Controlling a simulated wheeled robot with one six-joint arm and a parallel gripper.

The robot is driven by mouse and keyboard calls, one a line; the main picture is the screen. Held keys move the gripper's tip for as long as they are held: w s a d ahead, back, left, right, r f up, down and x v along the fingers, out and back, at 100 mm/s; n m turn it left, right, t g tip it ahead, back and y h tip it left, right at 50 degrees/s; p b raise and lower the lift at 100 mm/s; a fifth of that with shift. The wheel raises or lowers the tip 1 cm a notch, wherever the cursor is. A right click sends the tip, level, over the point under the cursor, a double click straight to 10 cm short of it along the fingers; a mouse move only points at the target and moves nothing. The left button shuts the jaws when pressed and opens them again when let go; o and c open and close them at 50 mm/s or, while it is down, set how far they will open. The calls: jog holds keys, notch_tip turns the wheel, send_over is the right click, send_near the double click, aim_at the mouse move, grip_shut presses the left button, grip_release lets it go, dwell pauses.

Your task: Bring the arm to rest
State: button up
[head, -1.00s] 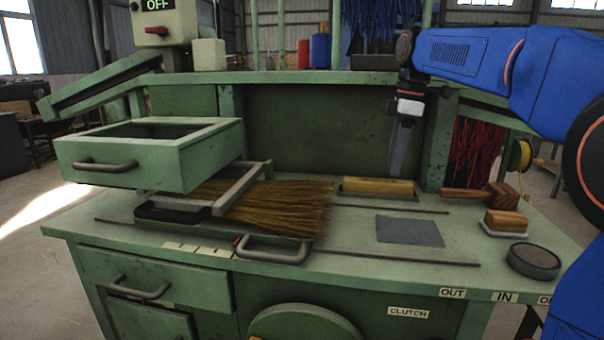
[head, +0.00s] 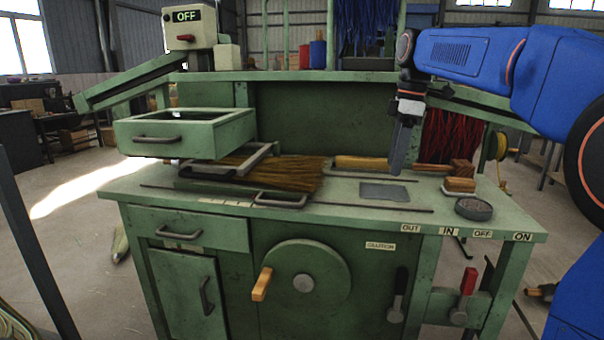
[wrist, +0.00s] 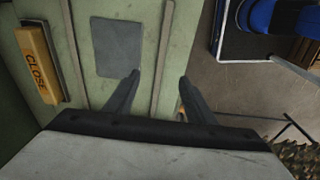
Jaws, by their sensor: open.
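Broom bristles (head: 290,172) lie on the bench beside a metal frame. A drawer box (head: 180,138) juts out at upper left. A wooden block marked CLOSE (wrist: 38,62) and a round dark puck (head: 473,209) are on the bench. A crank wheel (head: 303,281) and levers sit on its front.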

jog(key=s+d+f+m+t, duration=0.2)
jog(key=s+f+m, duration=0.6)
jog(key=s+f, duration=0.5)
jog(key=s+d+f+m+t+h, duration=0.1)
jog(key=s+d+f+m, duration=0.3)
jog(key=s+f, duration=0.9)
jog(key=s+m+t, duration=0.1)
jog(key=s+m, duration=0.2)
jog(key=s, duration=0.4)
jog(key=shift+s+m+t, duration=0.25)
jog(key=shift+m+t, duration=0.05)
jog(key=shift+m, duration=0.1)
